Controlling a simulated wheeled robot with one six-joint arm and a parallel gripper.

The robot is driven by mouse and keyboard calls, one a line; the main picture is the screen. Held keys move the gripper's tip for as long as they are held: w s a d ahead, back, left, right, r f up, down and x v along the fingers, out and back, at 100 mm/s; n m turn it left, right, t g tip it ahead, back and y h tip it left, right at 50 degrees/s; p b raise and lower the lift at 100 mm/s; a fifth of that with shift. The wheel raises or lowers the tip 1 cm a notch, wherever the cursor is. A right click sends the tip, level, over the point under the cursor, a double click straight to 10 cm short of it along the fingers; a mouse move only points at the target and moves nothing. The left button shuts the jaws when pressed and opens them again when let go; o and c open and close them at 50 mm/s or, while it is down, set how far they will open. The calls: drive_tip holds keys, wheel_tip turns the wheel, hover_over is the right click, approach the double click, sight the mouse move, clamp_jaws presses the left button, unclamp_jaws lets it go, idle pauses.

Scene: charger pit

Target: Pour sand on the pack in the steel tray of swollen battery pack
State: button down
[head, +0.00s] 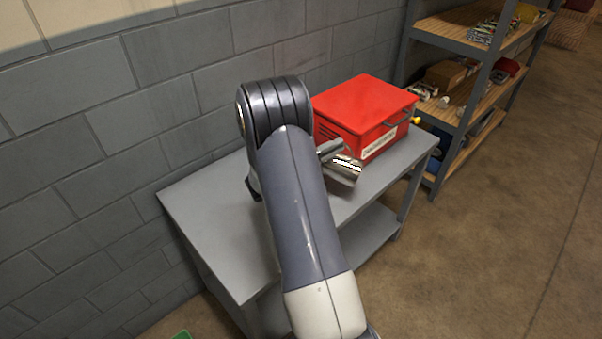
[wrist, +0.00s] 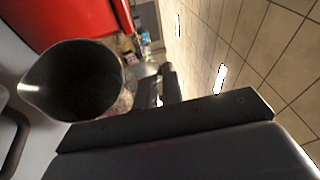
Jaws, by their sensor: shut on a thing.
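A shiny metal cup or scoop (head: 346,168) shows just right of my arm in the head view, above the grey table and in front of the red box. In the wrist view the metal cup (wrist: 38,92) is large at the left, with its round mouth and pouring lip facing the camera. Its inside is dark and I cannot make out any sand. My gripper (wrist: 158,84) is shut on the cup, though the grip itself is mostly hidden. In the head view my arm hides most of the gripper. I see no steel tray and no battery pack in either view.
A red lidded box (head: 362,105) with a white label stands at the back of the grey table (head: 205,215). The table's left part is bare. A shelf rack (head: 462,95) with assorted items stands at the right. A block wall (head: 170,90) runs behind the table.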

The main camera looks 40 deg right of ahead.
drive_tip(key=shift+w+a+f+n+h+b, duration=0.3)
drive_tip(key=shift+w+n+h+b, duration=0.1)
drive_tip(key=shift+b, duration=0.1)
drive_tip(key=shift+w+a+r+n+h+b, duration=0.35)
drive_tip(key=shift+w+r+n+h, duration=0.15)
drive_tip(key=shift+r+n+h, duration=0.15)
drive_tip(key=shift+w+a+f+n+t+h+b, duration=0.25)
drive_tip(key=shift+w+a+n+t+h+b, duration=0.45)
drive_tip(key=shift+n+b, duration=0.5)
drive_tip(key=shift+w+a+r+n+t+h+b, duration=0.2)
drive_tip(key=shift+w+a+n+t+h+b, duration=0.25)
drive_tip(key=shift+n, duration=0.35)
drive_tip(key=shift+w+a+r+n+t+h+b, duration=0.1)
drive_tip(key=shift+w+a+r+n+t+b, duration=0.1)
drive_tip(key=shift+w+n+t+b, duration=0.4)
idle(2.8)
